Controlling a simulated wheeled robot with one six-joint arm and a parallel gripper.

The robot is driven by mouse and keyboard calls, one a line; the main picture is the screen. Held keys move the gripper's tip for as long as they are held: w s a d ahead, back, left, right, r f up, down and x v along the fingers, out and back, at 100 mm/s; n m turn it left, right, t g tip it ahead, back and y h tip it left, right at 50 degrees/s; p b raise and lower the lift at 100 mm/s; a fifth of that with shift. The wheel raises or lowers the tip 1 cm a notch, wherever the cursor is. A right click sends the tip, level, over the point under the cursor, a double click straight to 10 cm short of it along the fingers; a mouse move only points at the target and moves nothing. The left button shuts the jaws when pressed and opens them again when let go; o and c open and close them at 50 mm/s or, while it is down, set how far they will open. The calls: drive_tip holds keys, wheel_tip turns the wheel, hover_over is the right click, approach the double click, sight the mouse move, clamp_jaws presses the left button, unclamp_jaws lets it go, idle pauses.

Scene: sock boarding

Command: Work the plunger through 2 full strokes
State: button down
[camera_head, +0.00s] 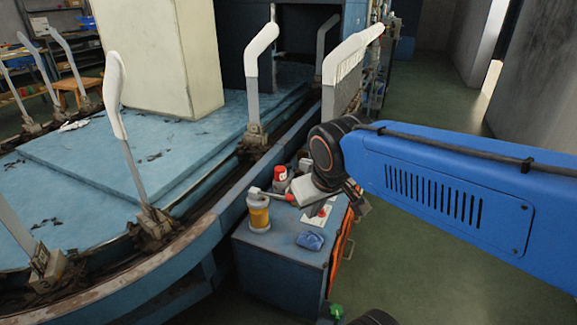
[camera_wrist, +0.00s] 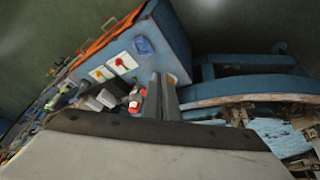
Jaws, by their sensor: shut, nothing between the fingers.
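The plunger pump (camera_head: 258,212) has an amber body with a grey top and stands on the blue cabinet top in the head view. A thin lever with a red grip (camera_head: 283,196) reaches from its top toward the right. My gripper (camera_head: 298,192) is low over the cabinet, close to the end of the red grip; I cannot tell whether they touch. In the wrist view my gripper (camera_wrist: 162,80) shows its dark fingers close together with nothing held. The pump cannot be made out in the wrist view.
The cabinet (camera_head: 262,255) also holds a red can (camera_head: 281,175), a panel with a red knob (camera_head: 318,212) and a blue cloth (camera_head: 310,240). The blue machine rail with upright pale sock forms (camera_head: 117,95) runs along the left. Green floor is open at right.

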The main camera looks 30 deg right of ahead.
drive_tip(key=w+d+r+h, duration=0.2)
drive_tip(key=w+d, duration=0.4)
drive_tip(key=w, duration=0.6)
drive_tip(key=n+t+h, duration=0.1)
drive_tip(key=t+h, duration=0.1)
drive_tip(key=h, duration=0.1)
hover_over(288, 166)
wheel_tip(288, 166, down, 9)
drive_tip(key=shift+a+f, duration=0.1)
drive_tip(key=shift+f, duration=4.3)
drive_tip(key=shift+f, duration=0.2)
drive_tip(key=shift+f, duration=0.2)
